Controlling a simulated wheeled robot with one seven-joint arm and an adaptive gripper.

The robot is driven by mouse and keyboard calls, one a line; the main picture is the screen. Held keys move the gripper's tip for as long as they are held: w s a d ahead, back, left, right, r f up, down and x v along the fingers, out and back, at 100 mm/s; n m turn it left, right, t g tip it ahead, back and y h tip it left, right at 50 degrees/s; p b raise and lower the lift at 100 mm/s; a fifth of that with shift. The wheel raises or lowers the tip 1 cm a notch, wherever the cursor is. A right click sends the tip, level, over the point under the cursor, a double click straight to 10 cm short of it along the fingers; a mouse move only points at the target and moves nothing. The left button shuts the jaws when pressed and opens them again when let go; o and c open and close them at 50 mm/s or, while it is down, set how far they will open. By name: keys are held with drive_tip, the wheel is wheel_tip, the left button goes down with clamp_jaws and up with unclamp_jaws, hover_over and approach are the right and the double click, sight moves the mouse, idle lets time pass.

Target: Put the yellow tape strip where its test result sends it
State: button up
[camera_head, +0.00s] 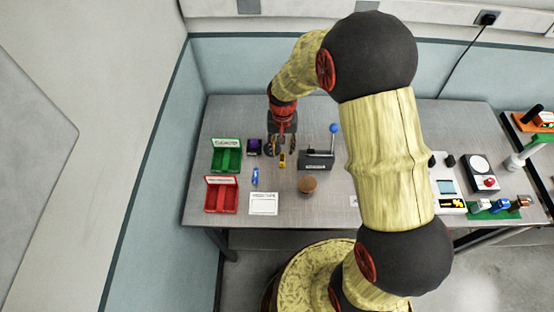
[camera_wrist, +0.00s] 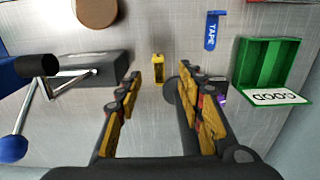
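The yellow tape strip (camera_head: 282,160) is a small yellow piece lying on the grey table. In the wrist view the strip (camera_wrist: 158,70) sits ahead of my gripper, roughly between the lines of the two fingers and apart from them. My gripper (camera_head: 281,148) is above the table just behind the strip. In the wrist view its two fingers (camera_wrist: 154,88) are spread wide with nothing between them. A green tray (camera_head: 227,158) has a sign that reads "GOOD" in the wrist view (camera_wrist: 268,62). A red tray (camera_head: 221,196) stands in front of it; its sign is too small to read.
A grey box (camera_head: 316,161) with a blue-knobbed lever (camera_head: 333,128) stands right of the strip. A blue tape strip (camera_head: 255,177), a dark purple block (camera_head: 254,146), a round brown piece (camera_head: 308,185) and a white card (camera_head: 263,204) lie nearby. Several devices stand far right.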

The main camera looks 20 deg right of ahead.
sight(282, 158)
wheel_tip(282, 158, down, 2)
drive_tip(key=shift+w+f, duration=0.1)
drive_tip(key=shift+w, duration=0.05)
drive_tip(key=shift+f, duration=0.5)
drive_tip(key=shift+s+d+f+b, duration=0.1)
drive_tip(key=shift+s+f+b, duration=0.05)
drive_tip(key=shift+f, duration=0.85)
drive_tip(key=shift+s+f+b, duration=0.1)
drive_tip(key=shift+f+b, duration=0.05)
drive_tip(key=shift+f, duration=0.85)
drive_tip(key=shift+c, duration=0.4)
drive_tip(key=c, duration=0.7)
drive_tip(key=shift+c, duration=0.8)
drive_tip(key=shift+r, duration=0.15)
